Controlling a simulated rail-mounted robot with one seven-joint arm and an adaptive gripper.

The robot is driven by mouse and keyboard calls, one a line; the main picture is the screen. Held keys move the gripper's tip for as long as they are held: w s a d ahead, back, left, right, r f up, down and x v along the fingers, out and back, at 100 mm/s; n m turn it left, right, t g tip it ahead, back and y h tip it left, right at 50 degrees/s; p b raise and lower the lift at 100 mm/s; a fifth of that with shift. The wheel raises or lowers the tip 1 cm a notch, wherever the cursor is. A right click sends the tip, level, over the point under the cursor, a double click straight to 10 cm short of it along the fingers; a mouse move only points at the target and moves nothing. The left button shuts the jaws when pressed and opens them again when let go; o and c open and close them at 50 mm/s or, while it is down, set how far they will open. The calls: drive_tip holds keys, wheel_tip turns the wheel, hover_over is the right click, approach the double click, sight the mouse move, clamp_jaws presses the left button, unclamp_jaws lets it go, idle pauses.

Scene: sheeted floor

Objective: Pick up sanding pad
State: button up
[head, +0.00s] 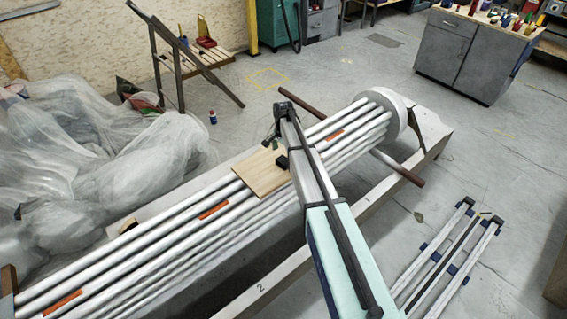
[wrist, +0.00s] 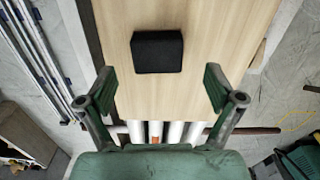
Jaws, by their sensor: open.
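The sanding pad (wrist: 157,52) is a black, roughly square block lying on a light wooden board (wrist: 205,22) in the wrist view. In the head view a small dark block, apparently the pad (head: 282,162), shows on the board (head: 258,174) right beside my arm, which may hide part of it. My gripper (wrist: 158,86) is open and empty in the wrist view, its two green-grey fingers spread wider than the pad. The pad lies ahead of the fingertips, between their lines, and apart from both.
The board rests across several white pipes (head: 150,245) with orange labels. A round white end piece (head: 398,112) and a brown rod (head: 402,170) are at the right. Sheeting (head: 80,165) is heaped left. A rail rack (head: 445,255) lies on the floor; a grey cabinet (head: 455,55) stands behind.

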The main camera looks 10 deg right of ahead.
sight(284, 160)
drive_tip(key=shift+s+f+p, duration=0.15)
drive_tip(key=shift+f+p, duration=0.25)
drive_tip(key=shift+f, duration=1.85)
drive_tip(key=c, duration=1.1)
drive_tip(key=shift+c, duration=0.2)
drive_tip(key=shift+r, duration=0.1)
wheel_tip(284, 160, up, 20)
drive_tip(key=b, duration=0.2)
drive_tip(key=o, duration=0.5)
drive_tip(key=c, duration=0.5)
drive_tip(key=shift+o, duration=0.2)
drive_tip(key=shift+d+f, duration=0.1)
drive_tip(key=shift+f, duration=0.1)
